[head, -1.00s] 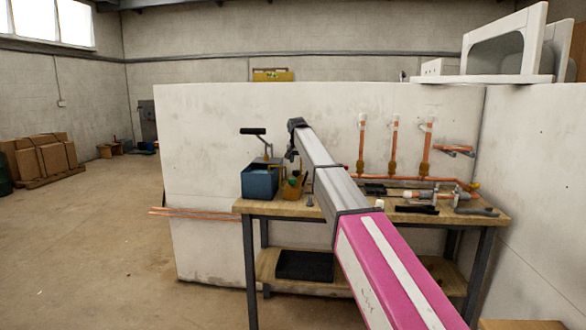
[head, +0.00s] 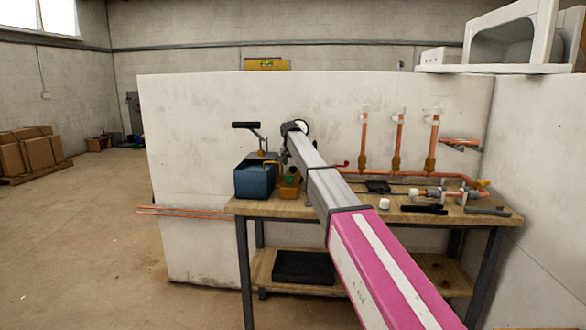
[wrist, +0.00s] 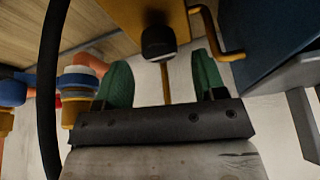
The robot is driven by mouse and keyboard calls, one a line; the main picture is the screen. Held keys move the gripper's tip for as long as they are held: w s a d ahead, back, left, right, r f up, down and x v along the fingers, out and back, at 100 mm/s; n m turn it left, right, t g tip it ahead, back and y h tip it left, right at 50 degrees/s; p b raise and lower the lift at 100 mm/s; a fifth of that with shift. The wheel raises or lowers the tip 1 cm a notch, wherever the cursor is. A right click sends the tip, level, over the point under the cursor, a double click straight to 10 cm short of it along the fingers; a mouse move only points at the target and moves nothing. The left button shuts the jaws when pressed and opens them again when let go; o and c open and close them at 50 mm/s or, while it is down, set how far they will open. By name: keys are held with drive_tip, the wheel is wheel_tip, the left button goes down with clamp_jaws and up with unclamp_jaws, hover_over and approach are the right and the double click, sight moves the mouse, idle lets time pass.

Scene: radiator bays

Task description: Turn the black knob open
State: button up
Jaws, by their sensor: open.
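In the wrist view a black round knob (wrist: 158,42) shows beyond my fingertips, in front of an ochre part, with a thin brass stem below it. My gripper (wrist: 163,75) has two green fingers, spread apart. The knob lies roughly in line with the gap between them, and I see no contact. In the head view my arm reaches over the bench (head: 440,208), and its end is beside the blue bin (head: 254,181) and a small ochre box (head: 289,192). I cannot make out the knob in the head view.
Copper pipes (head: 397,140) rise along the white wall (head: 210,120) on the right. Loose fittings and dark tools (head: 425,209) lie on the bench's right. In the wrist view, blue-and-white fittings (wrist: 80,78) sit left of my fingers.

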sight(293, 170)
drive_tip(key=shift+x, duration=1.65)
drive_tip(key=c, duration=0.9)
